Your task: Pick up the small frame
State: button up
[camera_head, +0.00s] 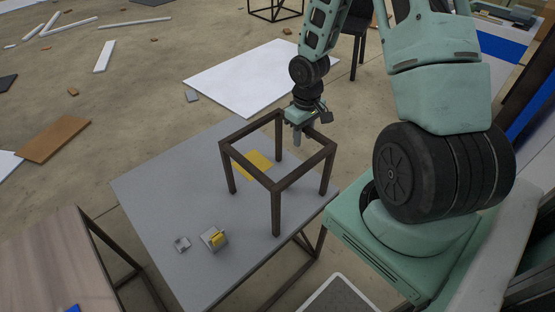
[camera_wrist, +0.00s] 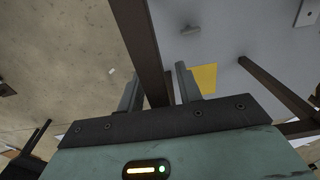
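The small frame (camera_head: 277,185) is a dark brown open box of thin bars, standing upright on the grey table (camera_head: 160,185) in the head view. My gripper (camera_head: 297,138) points down by its far top bar, close to the far corner. In the wrist view my gripper (camera_wrist: 158,72) has its two fingers apart, with a dark bar of the frame (camera_wrist: 141,40) passing between them. I cannot tell whether the fingers touch the bar. Part of the bar is hidden behind the gripper body.
A yellow square (camera_head: 254,164) lies on the table inside the frame. A small grey block with yellow (camera_head: 214,238) and a small grey piece (camera_head: 182,244) lie near the table's front. A wooden-topped table (camera_head: 55,265) stands at left. White panels lie on the floor.

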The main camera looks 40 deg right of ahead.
grip_shut()
jog(key=shift+r, duration=0.1)
dwell(1.1)
